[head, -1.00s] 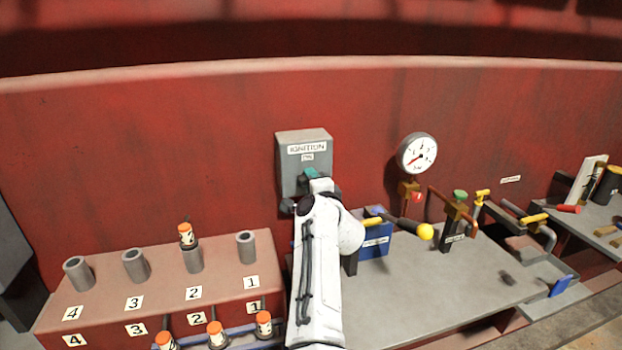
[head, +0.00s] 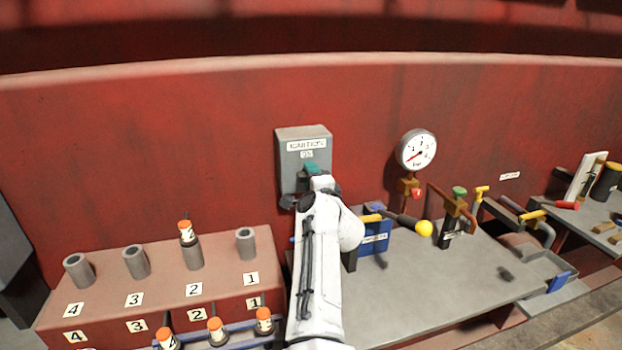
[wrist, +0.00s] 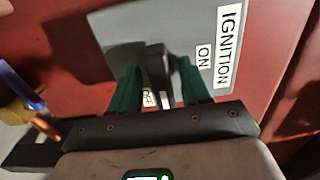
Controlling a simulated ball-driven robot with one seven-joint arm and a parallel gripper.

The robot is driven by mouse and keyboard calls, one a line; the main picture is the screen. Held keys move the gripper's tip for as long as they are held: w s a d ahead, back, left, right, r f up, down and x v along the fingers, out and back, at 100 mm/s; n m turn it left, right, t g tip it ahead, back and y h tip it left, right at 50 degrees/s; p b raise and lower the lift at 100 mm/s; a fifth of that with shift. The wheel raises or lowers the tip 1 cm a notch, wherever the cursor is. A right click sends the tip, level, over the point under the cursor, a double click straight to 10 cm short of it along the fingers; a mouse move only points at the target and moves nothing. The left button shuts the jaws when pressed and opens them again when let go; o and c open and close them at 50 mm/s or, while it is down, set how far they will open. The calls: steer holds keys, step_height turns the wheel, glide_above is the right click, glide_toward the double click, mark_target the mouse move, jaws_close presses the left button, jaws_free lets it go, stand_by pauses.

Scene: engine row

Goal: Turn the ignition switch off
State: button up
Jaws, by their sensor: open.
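The ignition box (head: 287,160) is a grey box on the red wall, with an IGNITION label and an ON label at its top. It fills much of the wrist view (wrist: 130,25), where the picture is turned sideways. A dark switch lever (wrist: 155,62) stands out from the box, between the ON label (wrist: 204,57) and a partly hidden label near my fingers. My gripper (wrist: 159,70) is open, with one teal finger on each side of the lever; I cannot tell whether either touches it. In the head view my gripper (head: 312,168) is in front of the box and hides the lever.
A pressure gauge (head: 417,149) is on the wall to the right. Below it, a grey bench (head: 430,290) holds a yellow-knobbed lever (head: 424,229) and several valves. At left, a red block (head: 110,290) carries numbered tubes, one with an orange-capped piece (head: 186,230).

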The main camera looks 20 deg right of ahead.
steer(key=s+b, duration=0.1)
steer(key=s, duration=0.9)
steer(key=shift+s, duration=0.4)
steer(key=s+d+f+n+g, duration=0.4)
steer(key=s+d+f+n, duration=0.15)
steer(key=s+f, duration=0.4)
steer(key=s+d+f+n+g, duration=0.4)
steer(key=s+d+f+n, duration=0.15)
steer(key=s+f, duration=0.4)
steer(key=s+a+f+n+g, duration=0.1)
steer(key=s+f+n+g, duration=0.2)
steer(key=s, duration=1.2)
steer(key=s+a+f+n+g, duration=0.2)
steer(key=s+f+g, duration=0.4)
steer(key=s, duration=0.9)
step_height(320, 180, down, 2)
steer(key=shift+s+f+n, duration=0.1)
steer(key=shift+s+n, duration=0.25)
steer(key=shift+n, duration=0.45)
